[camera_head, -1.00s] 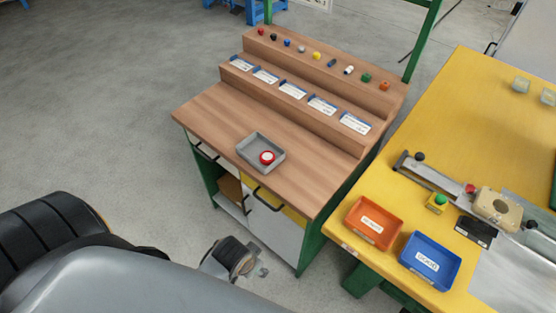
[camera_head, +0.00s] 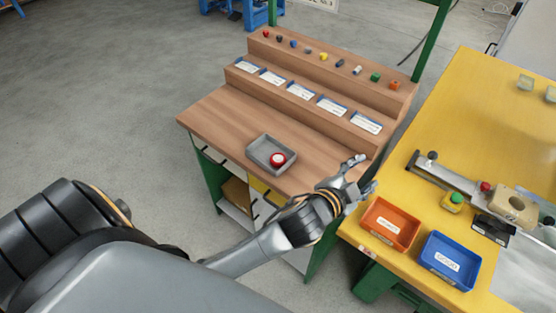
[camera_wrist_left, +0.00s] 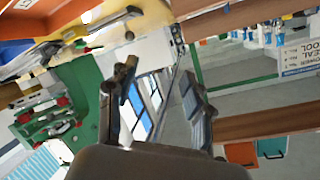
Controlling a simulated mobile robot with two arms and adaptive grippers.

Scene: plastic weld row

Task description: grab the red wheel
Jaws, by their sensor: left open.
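The red wheel (camera_head: 278,158), with a white ring, lies in a small grey tray (camera_head: 256,146) on the front of the wooden bench, in the head view. My left gripper (camera_head: 364,172) is open and empty. It hovers around the bench's right front corner, to the right of the tray and apart from the wheel. In the left wrist view its two fingers (camera_wrist_left: 160,100) are spread with nothing between them. The wheel does not show in the left wrist view. My right gripper is out of view.
The wooden bench (camera_head: 222,112) carries a stepped shelf with labels and several small coloured parts. On the yellow table (camera_head: 450,110) stand an orange bin (camera_head: 376,232), a blue bin (camera_head: 436,268) and a lever device (camera_head: 450,178). The bench top left of the tray is clear.

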